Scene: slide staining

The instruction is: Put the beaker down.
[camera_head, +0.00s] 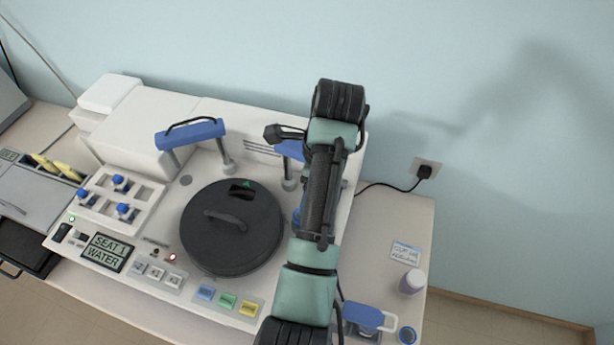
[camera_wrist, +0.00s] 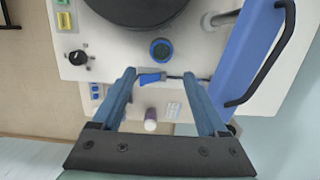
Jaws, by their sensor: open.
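My gripper (camera_wrist: 160,76) is open in the wrist view, its two blue fingers apart with nothing held between them. A round blue-rimmed vessel with a dark greenish middle (camera_wrist: 160,50), which looks like the beaker, stands on the white machine (camera_wrist: 115,68) just beyond the fingertips. It appears upright and apart from both fingers. My gripper is hidden behind my arm there.
A blue bar handle (camera_wrist: 248,50) on posts rises close to the right finger. A white bottle (camera_head: 412,282), a label card (camera_head: 405,252) and a blue-topped item (camera_head: 363,317) are on the side bench (camera_head: 385,225). A small blue piece (camera_wrist: 152,78) lies by the machine's edge.

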